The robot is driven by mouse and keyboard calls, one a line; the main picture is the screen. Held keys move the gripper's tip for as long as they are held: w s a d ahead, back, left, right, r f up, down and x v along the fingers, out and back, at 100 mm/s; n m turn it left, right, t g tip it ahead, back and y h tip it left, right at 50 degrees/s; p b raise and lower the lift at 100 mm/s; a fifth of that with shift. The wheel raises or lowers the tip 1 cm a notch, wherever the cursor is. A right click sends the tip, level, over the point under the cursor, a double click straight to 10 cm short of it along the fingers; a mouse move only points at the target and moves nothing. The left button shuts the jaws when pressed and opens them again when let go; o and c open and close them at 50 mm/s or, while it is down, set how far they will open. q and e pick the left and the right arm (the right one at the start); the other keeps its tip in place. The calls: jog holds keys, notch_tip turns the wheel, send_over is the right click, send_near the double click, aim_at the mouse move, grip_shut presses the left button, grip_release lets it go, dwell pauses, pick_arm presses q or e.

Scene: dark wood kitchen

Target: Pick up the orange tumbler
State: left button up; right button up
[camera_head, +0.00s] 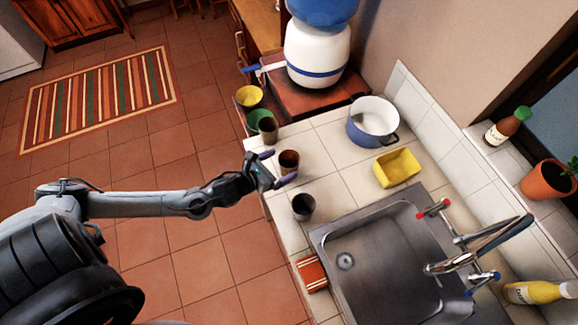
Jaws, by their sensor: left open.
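A brownish-orange tumbler (289,162) stands upright on the tiled counter near its left edge; it looks like the orange tumbler. My left gripper (279,168) reaches in from the left and is open. One finger is beyond the tumbler's left side and the other is at its near side, so the tumbler lies at the mouth of the jaws. I cannot tell whether either finger touches it. My right gripper is not in view.
A dark cup (303,207) stands nearer, and an olive-brown cup (268,129) farther back. Green (257,119) and yellow bowls (249,96) are beyond. A blue-white pot (373,122), yellow container (397,168) and sink (345,285) lie to the right.

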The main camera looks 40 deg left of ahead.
aim_at(296, 157)
pick_arm(q)
jog(key=shift+f+x, duration=0.2)
jog(key=shift+x, duration=2.4)
jog(key=shift+s+a, duration=0.15)
jog(key=c, duration=1)
